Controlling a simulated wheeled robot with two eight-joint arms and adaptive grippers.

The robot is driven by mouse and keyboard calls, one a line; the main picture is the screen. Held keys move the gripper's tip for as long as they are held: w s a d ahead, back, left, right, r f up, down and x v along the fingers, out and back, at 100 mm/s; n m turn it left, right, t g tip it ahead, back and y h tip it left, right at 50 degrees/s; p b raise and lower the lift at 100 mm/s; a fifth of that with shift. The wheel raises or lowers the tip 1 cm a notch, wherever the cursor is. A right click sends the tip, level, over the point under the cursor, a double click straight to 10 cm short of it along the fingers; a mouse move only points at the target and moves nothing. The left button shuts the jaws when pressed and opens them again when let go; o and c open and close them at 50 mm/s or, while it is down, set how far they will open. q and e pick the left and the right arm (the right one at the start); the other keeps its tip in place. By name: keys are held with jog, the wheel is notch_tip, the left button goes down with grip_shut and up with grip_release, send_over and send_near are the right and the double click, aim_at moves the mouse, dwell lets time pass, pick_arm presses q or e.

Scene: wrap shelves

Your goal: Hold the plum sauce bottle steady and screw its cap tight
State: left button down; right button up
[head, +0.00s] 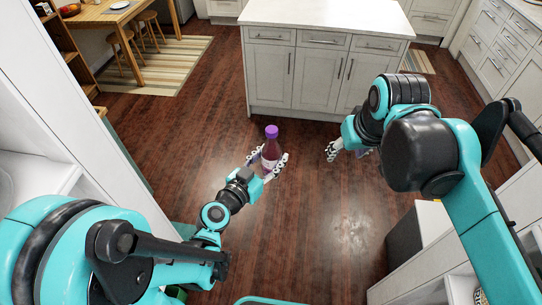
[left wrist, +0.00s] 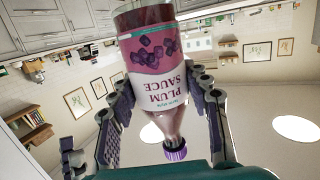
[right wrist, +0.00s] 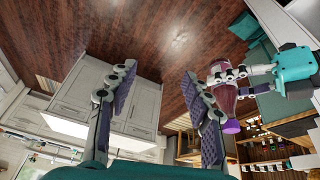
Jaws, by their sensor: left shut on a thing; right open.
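The plum sauce bottle (head: 270,153) stands upright in the air, dark with a pink label and a purple cap (head: 271,131) on top. My left gripper (head: 268,166) is shut on the bottle's body. The left wrist view shows the label (left wrist: 158,75) and the cap (left wrist: 176,153) up close, inverted. The cap sits on the neck; how tight it is cannot be told. My right gripper (head: 333,151) is open and empty, to the right of the bottle and apart from it. In the right wrist view its fingers (right wrist: 158,110) are spread, with the bottle (right wrist: 225,97) beyond the right finger.
A white kitchen island (head: 326,68) stands ahead. White shelves (head: 52,165) rise at the left, and a grey box (head: 405,243) is at the lower right. A wooden table (head: 112,15) with stools is at the far left. The wooden floor (head: 305,215) between my arms is clear.

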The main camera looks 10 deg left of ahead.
jog(key=s+d+f+m+t, duration=0.1)
jog(key=s+d+f, duration=0.2)
jog(key=f, duration=0.4)
jog(key=s+d+f+m+t, duration=0.1)
jog(key=s+d+f+m, duration=0.1)
jog(key=s+d+f, duration=0.2)
notch_tip(320, 180, down, 3)
jog(key=shift+s+d+r+t+h, duration=0.1)
jog(key=shift+s+d+t+h, duration=0.25)
jog(key=shift+s, duration=0.5)
jog(key=shift+a, duration=0.1)
pick_arm(q)
jog(key=w+a+n+t+y, duration=0.1)
jog(key=w+a+n+y, duration=0.3)
jog(key=w+a, duration=0.6)
jog(key=w+y, duration=0.2)
jog(key=w, duration=0.2)
jog(key=shift+n, duration=0.3)
